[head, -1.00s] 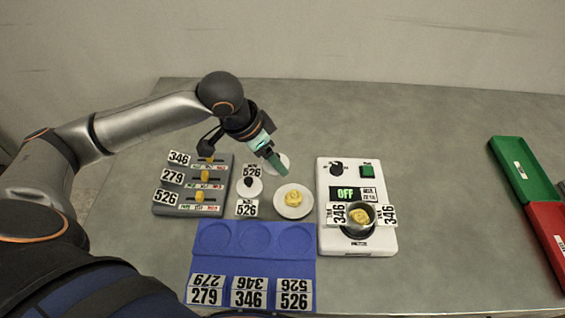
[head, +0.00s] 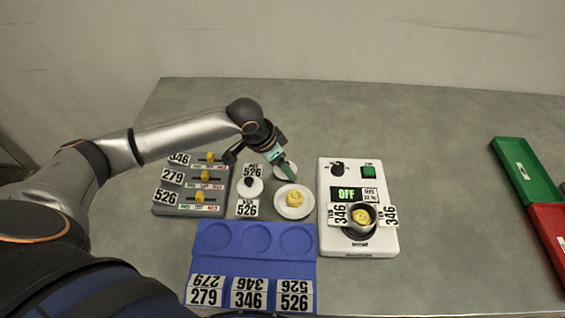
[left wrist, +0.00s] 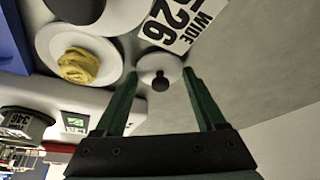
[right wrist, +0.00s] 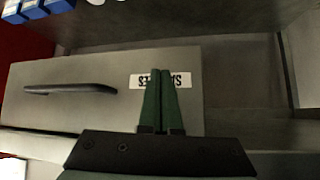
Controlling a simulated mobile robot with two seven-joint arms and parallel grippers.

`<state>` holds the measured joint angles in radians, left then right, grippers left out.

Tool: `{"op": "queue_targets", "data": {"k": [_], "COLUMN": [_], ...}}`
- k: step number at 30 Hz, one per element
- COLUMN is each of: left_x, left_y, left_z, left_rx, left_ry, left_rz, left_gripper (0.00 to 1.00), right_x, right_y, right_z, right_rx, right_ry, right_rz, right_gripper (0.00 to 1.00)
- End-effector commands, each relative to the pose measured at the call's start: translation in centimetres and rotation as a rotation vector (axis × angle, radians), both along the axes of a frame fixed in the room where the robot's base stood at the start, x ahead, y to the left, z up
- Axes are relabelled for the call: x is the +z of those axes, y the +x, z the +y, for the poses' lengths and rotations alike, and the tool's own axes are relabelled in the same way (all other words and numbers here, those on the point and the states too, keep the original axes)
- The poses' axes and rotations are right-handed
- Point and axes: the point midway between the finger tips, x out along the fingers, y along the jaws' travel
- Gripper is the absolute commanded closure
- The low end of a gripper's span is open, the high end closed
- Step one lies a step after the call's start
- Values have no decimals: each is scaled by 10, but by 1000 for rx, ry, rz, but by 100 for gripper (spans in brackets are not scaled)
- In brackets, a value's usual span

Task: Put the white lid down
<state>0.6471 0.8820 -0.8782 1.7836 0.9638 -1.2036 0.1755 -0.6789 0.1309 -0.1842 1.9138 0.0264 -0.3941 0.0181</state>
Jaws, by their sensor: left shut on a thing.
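A small white lid with a black knob (left wrist: 161,67) sits between the fingertips of my left gripper (left wrist: 160,76), which is shut on it. In the head view the left gripper (head: 286,170) is over the grey table, just behind a white plate with a yellow piece (head: 294,201); its fingers partly hide the held lid (head: 279,174). I cannot tell whether the lid touches the table. My right gripper (right wrist: 161,90) is shut and empty in the right wrist view.
A blue tray (head: 250,265) with round recesses is in front. A grey slider panel (head: 160,207) is at left. Green (head: 525,170) and red (head: 550,225) bins are far right.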

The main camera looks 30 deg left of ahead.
Motion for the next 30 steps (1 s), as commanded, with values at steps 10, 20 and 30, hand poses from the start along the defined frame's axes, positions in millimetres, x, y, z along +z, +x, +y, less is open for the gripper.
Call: {"op": "queue_targets", "data": {"k": [10, 20, 30], "left_x": [-2, 12, 79], "left_y": [0, -3, -26], "left_z": [0, 3, 17], "left_rx": [1, 0, 1], "left_ry": [0, 1, 1], "left_rz": [0, -3, -3], "left_gripper": [15, 15, 15], "right_x": [1, 2, 8], "right_y": [0, 0, 0], "right_z": [0, 0, 0], "right_rx": [0, 0, 0], "right_ry": [0, 0, 0], "right_rz": [-1, -1, -1], "right_gripper": [100, 100, 100]}}
